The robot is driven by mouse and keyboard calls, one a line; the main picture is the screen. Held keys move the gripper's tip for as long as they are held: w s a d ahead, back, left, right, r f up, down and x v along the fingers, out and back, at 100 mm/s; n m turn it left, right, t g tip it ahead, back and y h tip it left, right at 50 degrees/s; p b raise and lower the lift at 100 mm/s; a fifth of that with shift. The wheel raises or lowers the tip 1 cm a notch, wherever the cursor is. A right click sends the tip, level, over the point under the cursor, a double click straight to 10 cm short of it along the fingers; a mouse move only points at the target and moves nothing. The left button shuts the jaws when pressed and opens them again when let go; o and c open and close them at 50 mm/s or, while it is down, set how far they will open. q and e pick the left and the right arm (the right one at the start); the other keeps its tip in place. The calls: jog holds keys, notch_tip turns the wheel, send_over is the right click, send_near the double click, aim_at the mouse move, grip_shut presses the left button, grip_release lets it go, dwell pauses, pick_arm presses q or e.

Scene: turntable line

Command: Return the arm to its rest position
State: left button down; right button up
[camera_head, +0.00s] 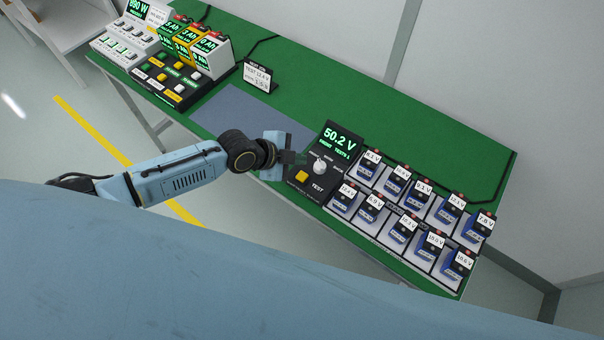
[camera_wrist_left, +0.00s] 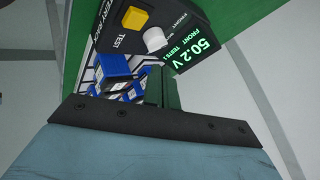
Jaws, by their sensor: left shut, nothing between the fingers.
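My left arm comes in from the left in the head view. Its gripper (camera_head: 287,157) is over the green table, just left of the black tester box (camera_head: 325,165), shut and empty. The tester box reads 50.2 V and has a yellow button and a white knob. In the left wrist view the shut fingers (camera_wrist_left: 163,93) show near the middle, with the tester box (camera_wrist_left: 165,30) beyond them. I cannot tell whether the fingers touch the box. My right gripper is in neither view.
A rack (camera_head: 392,212) of several blue batteries with voltage labels stands right of the tester. A black button panel (camera_head: 178,82) with upright display units is at the far left. A small sign (camera_head: 259,77) stands behind the grey mat (camera_head: 235,110). The green table's back (camera_head: 330,80) is clear.

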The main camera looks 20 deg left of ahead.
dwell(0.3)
pick_arm(q)
jog(key=s+d+r+n+g, duration=0.1)
jog(key=s+d+r+n, duration=0.15)
jog(key=s, duration=0.35)
jog(key=s+d+r+n, duration=0.2)
jog(key=s+d+n, duration=0.1)
jog(key=s, duration=0.2)
jog(key=s+a+r+n+g+y, duration=0.1)
jog(key=s+a+r+n+y, duration=0.15)
jog(key=s+a+n, duration=0.3)
jog(key=s+a+r+n+g+y, duration=0.1)
jog(key=s+a+r+n+y, duration=0.1)
jog(key=s+a+n+y, duration=0.4)
jog(key=s+a+f+m+g+h+b, duration=0.2)
jog(key=f+b, duration=0.6)
jog(key=f, duration=2.5)
jog(key=s+a+f+b, duration=0.2)
jog(key=s+f+b, duration=0.4)
jog(key=s+f, duration=1.1)
notch_tip(320, 180, down, 4)
jog(key=shift+s+a+f+g, duration=0.15)
jog(key=shift+s+a+g, duration=0.15)
jog(key=shift+s+a, duration=0.05)
